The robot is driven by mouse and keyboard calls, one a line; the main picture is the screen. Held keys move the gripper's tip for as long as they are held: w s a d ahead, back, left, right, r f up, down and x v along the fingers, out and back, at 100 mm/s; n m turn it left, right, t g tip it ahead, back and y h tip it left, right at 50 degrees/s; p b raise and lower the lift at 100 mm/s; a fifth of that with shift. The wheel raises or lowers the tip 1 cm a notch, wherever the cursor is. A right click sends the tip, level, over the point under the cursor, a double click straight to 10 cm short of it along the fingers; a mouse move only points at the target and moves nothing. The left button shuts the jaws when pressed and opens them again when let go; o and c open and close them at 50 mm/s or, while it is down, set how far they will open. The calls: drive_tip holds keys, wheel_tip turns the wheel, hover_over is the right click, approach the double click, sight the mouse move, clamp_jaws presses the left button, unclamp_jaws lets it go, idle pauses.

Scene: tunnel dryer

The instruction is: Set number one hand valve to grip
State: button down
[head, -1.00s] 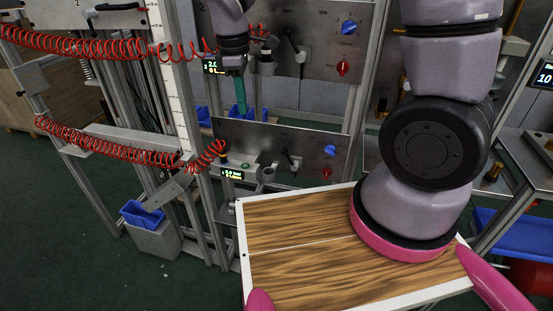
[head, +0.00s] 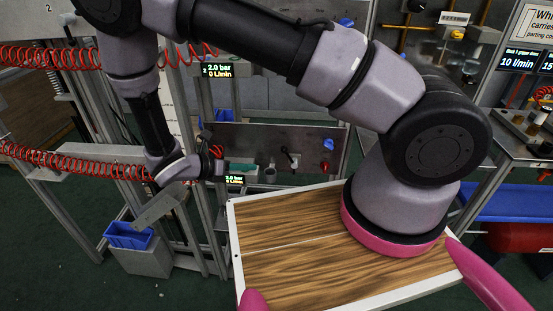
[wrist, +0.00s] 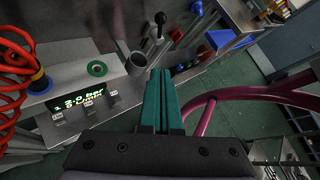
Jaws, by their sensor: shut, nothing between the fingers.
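My gripper (head: 252,168) is at the lower station, left of its panel in the head view. Its two green fingers are shut together and empty in the wrist view (wrist: 160,74). A hand valve lever (head: 289,156) with a black knob stands on the lower panel, right of the fingertips and apart from them. The lever also shows beyond the fingertips in the wrist view (wrist: 157,28). I cannot read its position markings.
A grey cup (wrist: 138,64) stands close to the fingertips, between them and the lever. A blue knob (head: 328,144) and a red knob (head: 325,166) are on the lower panel. Red coiled hose (wrist: 12,80) hangs at left. A pink curved rail (wrist: 205,115) lies right of the fingers.

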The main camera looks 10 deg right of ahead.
drive_tip(key=shift+w+f, duration=0.1)
drive_tip(key=shift+f, duration=0.1)
idle(0.3)
drive_tip(key=w+d+f, duration=0.3)
drive_tip(key=w+d, duration=0.3)
drive_tip(key=d, duration=0.5)
drive_tip(key=shift+d, duration=0.15)
